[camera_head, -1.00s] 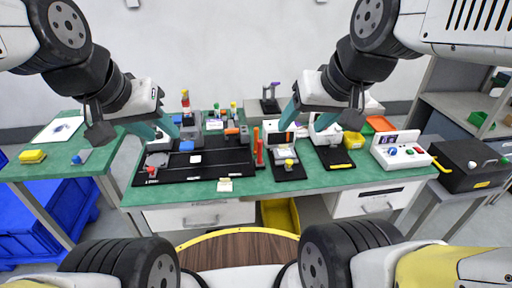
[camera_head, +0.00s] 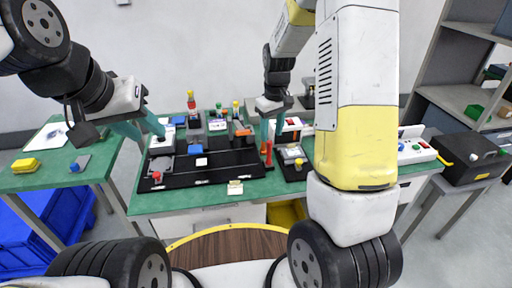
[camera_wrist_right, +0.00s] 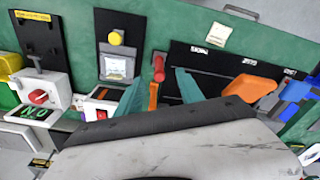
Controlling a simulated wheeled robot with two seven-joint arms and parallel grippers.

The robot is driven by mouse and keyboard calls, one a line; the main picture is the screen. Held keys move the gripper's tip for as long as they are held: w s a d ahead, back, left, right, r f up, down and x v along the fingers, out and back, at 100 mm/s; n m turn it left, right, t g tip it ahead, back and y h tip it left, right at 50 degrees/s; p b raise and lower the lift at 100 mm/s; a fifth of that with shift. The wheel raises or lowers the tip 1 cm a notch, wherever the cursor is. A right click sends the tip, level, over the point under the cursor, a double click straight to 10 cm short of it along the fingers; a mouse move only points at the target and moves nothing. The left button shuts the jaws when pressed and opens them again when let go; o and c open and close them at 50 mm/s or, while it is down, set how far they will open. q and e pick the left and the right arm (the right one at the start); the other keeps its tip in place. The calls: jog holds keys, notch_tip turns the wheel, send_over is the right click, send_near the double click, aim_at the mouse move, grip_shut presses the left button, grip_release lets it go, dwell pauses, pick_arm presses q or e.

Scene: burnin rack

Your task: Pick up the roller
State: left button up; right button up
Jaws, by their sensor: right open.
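An upright red piece (camera_head: 268,153) stands at the right edge of a black board on the green table. In the right wrist view the red piece (camera_wrist_right: 158,68) has an orange strip (camera_wrist_right: 153,97) beside its lower end. I cannot tell for certain whether this is the roller. My right gripper (camera_head: 272,136) is open and points down just behind it. In the right wrist view its teal fingertips (camera_wrist_right: 159,77) stand on either side of the red piece, with nothing clearly gripped. My left gripper (camera_head: 143,128) is open and empty at the table's left end.
A black board (camera_head: 215,170) with blue and grey parts covers the table's left middle. An orange-handled item (camera_wrist_right: 250,88) lies on it. A small fixture with a yellow knob (camera_wrist_right: 116,38) stands close to the right gripper. My right arm hides much of the table's right side.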

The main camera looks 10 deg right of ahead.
send_near(269, 160)
jog(key=shift+w+a+f+n+g, duration=0.15)
jog(key=shift+w+f, duration=0.15)
jog(key=shift+w, duration=0.15)
jog(key=shift+w+d+f+n+g, duration=0.15)
jog(key=shift+w+f, duration=0.15)
jog(key=shift+w, duration=0.15)
notch_tip(269, 160, down, 7)
jog(key=shift+s+f, duration=0.15)
jog(key=shift+f, duration=0.05)
grip_shut()
